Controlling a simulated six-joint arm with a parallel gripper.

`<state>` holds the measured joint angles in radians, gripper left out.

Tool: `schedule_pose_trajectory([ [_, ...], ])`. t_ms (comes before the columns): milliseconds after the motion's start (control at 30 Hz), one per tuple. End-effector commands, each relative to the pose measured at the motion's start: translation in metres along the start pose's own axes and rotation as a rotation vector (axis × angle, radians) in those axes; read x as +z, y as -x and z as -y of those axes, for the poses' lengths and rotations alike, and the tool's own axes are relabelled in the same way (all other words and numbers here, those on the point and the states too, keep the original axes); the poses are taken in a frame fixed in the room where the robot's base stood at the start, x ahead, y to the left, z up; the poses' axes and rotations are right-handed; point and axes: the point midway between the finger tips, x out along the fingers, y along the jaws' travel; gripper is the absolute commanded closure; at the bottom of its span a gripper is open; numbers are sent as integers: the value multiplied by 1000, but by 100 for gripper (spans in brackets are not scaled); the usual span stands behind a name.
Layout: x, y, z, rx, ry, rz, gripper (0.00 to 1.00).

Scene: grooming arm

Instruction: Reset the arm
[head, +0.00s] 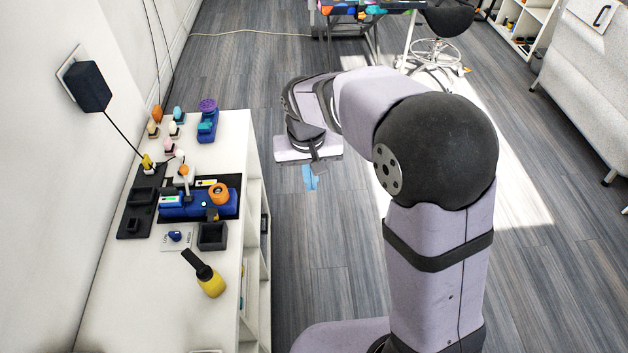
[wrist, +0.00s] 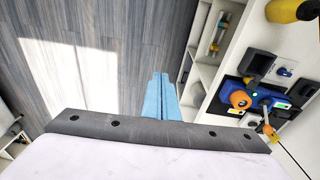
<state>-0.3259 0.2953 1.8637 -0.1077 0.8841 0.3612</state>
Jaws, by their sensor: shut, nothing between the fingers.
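My gripper (head: 310,178) has light blue fingers and hangs over the open floor, just right of the white cabinet, in the head view. In the wrist view the fingers (wrist: 160,98) lie side by side, shut with nothing between them. My arm is bent at the elbow, with its forearm reaching to the left and away. The gripper is apart from the cabinet and everything on it.
The white cabinet (head: 110,300) along the left wall bears a blue device (head: 190,209), a black open box (head: 212,236), a yellow bottle (head: 212,286) and small colored tools. A white sofa (head: 590,95) stands right. The floor (head: 310,300) beside the cabinet is clear.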

Motion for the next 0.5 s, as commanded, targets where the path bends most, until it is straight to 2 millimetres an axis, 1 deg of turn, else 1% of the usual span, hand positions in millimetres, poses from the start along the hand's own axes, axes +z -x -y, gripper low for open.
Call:
schedule_pose_trajectory([
  [167,5,-1,-6,-1,-2,5,100],
  [500,6,-1,-6,-1,-1,5,100],
])
